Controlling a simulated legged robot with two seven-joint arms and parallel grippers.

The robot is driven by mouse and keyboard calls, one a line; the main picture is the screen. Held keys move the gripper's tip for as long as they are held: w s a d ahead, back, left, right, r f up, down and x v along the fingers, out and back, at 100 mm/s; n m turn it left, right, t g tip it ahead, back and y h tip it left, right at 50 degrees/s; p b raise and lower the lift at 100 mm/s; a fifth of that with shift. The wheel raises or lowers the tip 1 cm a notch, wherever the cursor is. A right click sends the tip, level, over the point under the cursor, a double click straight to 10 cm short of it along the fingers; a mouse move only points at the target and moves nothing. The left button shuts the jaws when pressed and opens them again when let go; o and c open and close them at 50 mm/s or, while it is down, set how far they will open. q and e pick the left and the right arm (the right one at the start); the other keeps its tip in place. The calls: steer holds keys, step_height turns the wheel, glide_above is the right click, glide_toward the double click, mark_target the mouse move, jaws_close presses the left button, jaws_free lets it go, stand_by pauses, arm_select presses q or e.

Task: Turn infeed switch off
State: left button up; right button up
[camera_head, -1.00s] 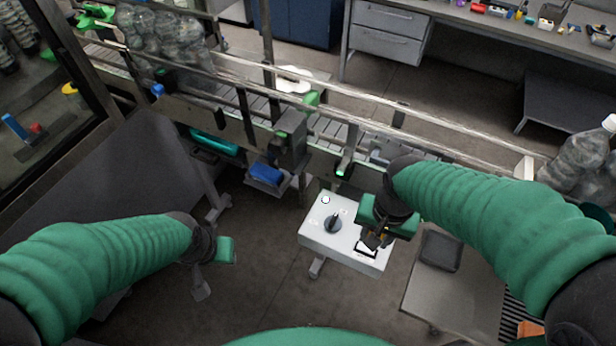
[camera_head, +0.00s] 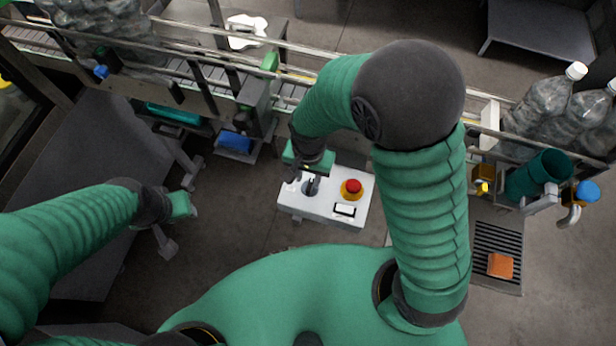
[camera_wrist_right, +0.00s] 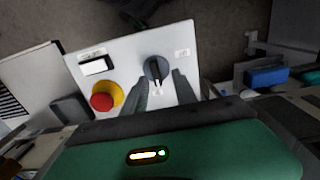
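A white control box (camera_head: 292,205) stands low in front of the conveyor. It carries a dark rotary switch (camera_wrist_right: 156,69), whose white pointer mark faces the gripper in the right wrist view. My right gripper (camera_wrist_right: 161,84) is open, with its two dark fingers to either side of the switch's near end. Whether they touch it cannot be told. In the head view the right gripper (camera_head: 306,182) partly covers the switch.
A red emergency stop on a yellow base (camera_wrist_right: 105,96) and a white rocker button (camera_wrist_right: 97,66) sit beside the switch on the box. The conveyor (camera_head: 190,72) with rails runs behind.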

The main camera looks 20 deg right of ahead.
mark_target(310, 187)
steer(key=shift+d+f, duration=0.1)
steer(key=shift+f, duration=0.6)
steer(key=shift+s+f, duration=0.2)
steer(key=shift+f, duration=0.15)
steer(key=shift+s+d+f, duration=0.1)
steer(key=shift+s+d, duration=0.05)
steer(key=shift+s, duration=0.1)
steer(key=shift+w+a, duration=0.2)
steer(key=shift+a, duration=0.05)
steer(key=c, duration=0.6)
jaws_close()
steer(key=shift+d, duration=0.15)
